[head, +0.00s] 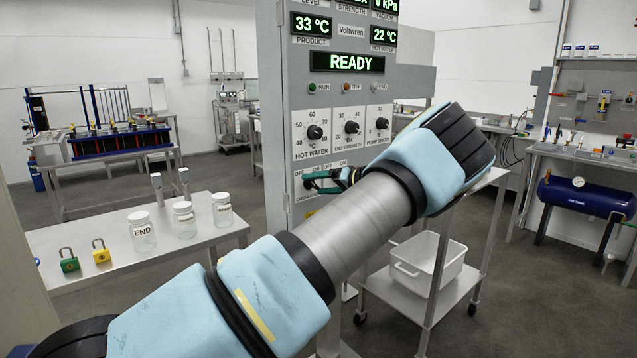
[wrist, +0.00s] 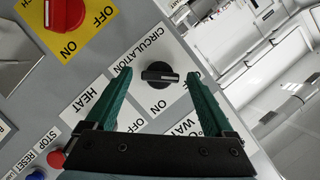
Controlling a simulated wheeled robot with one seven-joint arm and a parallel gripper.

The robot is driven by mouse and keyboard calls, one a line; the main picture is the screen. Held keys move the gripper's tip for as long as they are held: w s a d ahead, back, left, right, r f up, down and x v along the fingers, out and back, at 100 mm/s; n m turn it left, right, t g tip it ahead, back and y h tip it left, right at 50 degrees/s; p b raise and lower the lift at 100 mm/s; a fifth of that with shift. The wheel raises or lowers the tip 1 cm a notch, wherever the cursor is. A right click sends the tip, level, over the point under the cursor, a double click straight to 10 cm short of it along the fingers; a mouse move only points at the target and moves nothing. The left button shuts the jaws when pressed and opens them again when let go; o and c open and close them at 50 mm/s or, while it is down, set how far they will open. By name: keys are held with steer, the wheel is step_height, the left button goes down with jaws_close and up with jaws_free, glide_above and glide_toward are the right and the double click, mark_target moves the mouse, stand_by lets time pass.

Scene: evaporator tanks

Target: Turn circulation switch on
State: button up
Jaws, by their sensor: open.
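The circulation switch (wrist: 160,75) is a black rotary knob on a white plate labelled CIRCULATION, in the middle of the wrist view. A pale line on its grip bar points to the picture's right. My gripper (wrist: 159,80) is open, with one green finger on each side of the knob. Gaps show between the knob and both fingers. In the head view my gripper (head: 322,182) is at the lower part of the grey control panel (head: 272,100), and my arm hides much of the switch row. The plate's OFF and ON marks are partly covered by my gripper.
A red switch (wrist: 65,12) on a yellow OFF/ON plate and a HEAT plate (wrist: 90,100) are close by. Red stop button (wrist: 56,159) is at lower left. In the head view, dials (head: 314,132) sit above my gripper and a cart (head: 420,290) stands right.

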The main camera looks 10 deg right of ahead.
steer(key=shift+c, duration=0.4)
steer(key=c, duration=1.3)
steer(key=shift+f+b, duration=0.15)
steer(key=shift+b, duration=0.25)
steer(key=shift+d+f+m+y+b, duration=0.1)
steer(key=shift+f+m+y+b, duration=0.1)
steer(key=shift+m+y+b, duration=0.75)
steer(key=m+b, duration=0.1)
steer(key=m, duration=0.1)
steer(key=m+t+y+b, duration=0.1)
steer(key=m+b, duration=0.1)
steer(key=m, duration=0.1)
steer(key=shift+f+y, duration=0.1)
steer(key=shift+y, duration=0.15)
steer(key=m, duration=0.2)
steer(key=m+t+b, duration=0.1)
steer(key=m, duration=0.1)
steer(key=shift+f+m+t+y, duration=0.15)
steer(key=shift+m+t+y, duration=0.15)
steer(key=shift+m, duration=0.05)
steer(key=shift+m+t+b, duration=0.2)
steer(key=shift+m+t, duration=0.35)
steer(key=shift+m, duration=0.8)
steer(key=shift+m+t+b, duration=0.2)
steer(key=shift+m+t, duration=0.35)
steer(key=shift+m, duration=0.8)
